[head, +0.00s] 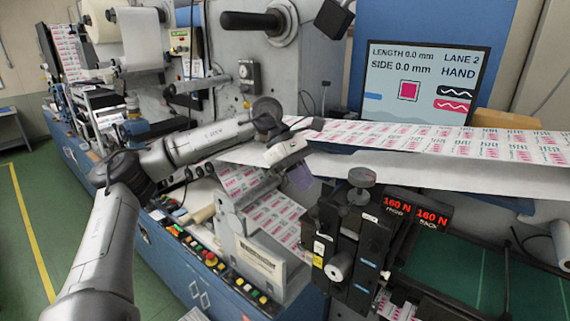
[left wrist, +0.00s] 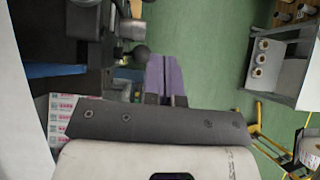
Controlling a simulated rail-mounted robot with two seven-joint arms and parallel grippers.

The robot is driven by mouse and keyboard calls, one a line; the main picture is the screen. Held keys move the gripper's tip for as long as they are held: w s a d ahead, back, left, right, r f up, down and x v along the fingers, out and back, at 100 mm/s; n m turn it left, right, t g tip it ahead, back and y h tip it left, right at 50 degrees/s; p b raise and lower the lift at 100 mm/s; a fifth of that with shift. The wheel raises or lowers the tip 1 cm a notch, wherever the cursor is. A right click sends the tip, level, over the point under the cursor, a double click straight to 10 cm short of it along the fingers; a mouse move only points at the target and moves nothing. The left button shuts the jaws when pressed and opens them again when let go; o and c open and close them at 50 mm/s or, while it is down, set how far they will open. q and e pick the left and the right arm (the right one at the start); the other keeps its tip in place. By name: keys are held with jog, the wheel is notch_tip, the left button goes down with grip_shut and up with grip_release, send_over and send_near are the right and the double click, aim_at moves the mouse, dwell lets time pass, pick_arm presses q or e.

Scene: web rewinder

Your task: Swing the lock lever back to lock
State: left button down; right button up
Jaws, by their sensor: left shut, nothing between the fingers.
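My left gripper (head: 302,178) has purple fingers and hangs over the printed web, left of the black adjustment unit (head: 350,225). The fingers also show in the left wrist view (left wrist: 164,76), shut together with nothing between them. The black unit has a dark round knob (head: 361,178) on top and a grey knob (head: 340,265) on its front. In the left wrist view a dark ball knob (left wrist: 140,54) shows just left of the fingertips, seemingly apart from them. I cannot tell for sure which part is the lock lever. My right gripper is not in view.
The printed web (head: 470,142) runs across the right, close behind my left gripper. Red "160 N" displays (head: 415,210) stand right of the black unit. A button panel (head: 215,262) lies along the machine's front edge. A screen (head: 425,80) reads "HAND". Green floor lies left.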

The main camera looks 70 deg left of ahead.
pick_arm(q)
jog(key=shift+s+d+b+v, duration=0.1)
jog(key=shift+s+b+v, duration=0.1)
jog(key=shift+v, duration=1.3)
jog(key=shift+s+d+b+v, duration=0.1)
jog(key=shift+s+v, duration=0.05)
jog(key=shift+v, duration=1.3)
